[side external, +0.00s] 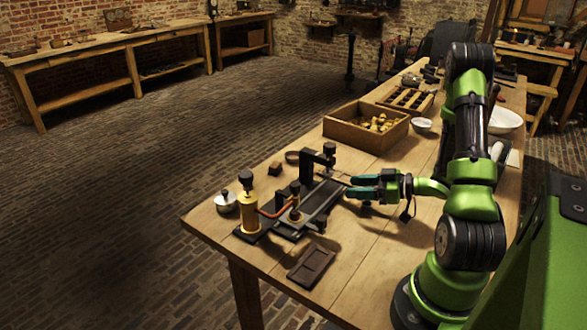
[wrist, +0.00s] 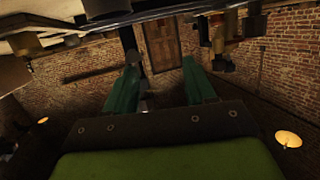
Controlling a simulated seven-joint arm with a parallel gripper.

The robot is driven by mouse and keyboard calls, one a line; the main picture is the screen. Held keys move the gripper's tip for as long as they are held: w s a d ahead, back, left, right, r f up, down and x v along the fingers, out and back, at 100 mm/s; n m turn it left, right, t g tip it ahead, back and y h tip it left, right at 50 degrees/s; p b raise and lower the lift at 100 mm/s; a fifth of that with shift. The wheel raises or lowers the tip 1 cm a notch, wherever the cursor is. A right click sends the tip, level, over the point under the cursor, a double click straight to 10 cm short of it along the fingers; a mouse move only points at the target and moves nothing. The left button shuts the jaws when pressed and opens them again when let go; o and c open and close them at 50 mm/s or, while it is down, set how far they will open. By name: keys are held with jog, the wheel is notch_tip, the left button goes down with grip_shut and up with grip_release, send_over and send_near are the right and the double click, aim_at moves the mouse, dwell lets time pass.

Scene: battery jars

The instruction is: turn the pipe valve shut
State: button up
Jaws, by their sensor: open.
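A small brass fitting with a dark top (side external: 295,213), which looks like the pipe valve, stands on the dark base plate near the table's front left corner. A copper-coloured pipe (side external: 273,212) runs from it toward a brass cylinder (side external: 249,213) with a black knob. The handle's angle is too small to tell. My gripper (side external: 357,188) is level above the table, to the right of the valve and apart from it. Its teal fingers are open and empty. In the wrist view my gripper (wrist: 158,75) shows spread fingers; the valve cannot be made out clearly there.
A black upright bracket (side external: 318,162) stands just behind the valve, left of my fingertips. A wooden box of brass parts (side external: 367,139) and a white bowl (side external: 422,125) are farther back. A dark flat tray (side external: 311,265) lies in front. The table between tray and gripper is mostly clear.

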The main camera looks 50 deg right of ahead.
aim_at(295, 190)
jog(key=s+a+r+n+y, duration=0.2)
jog(key=a+r+n+y, duration=0.2)
jog(key=a+r+y, duration=0.15)
jog(key=x, duration=1.7)
jog(key=c, duration=1)
jog(key=shift+o, duration=0.2)
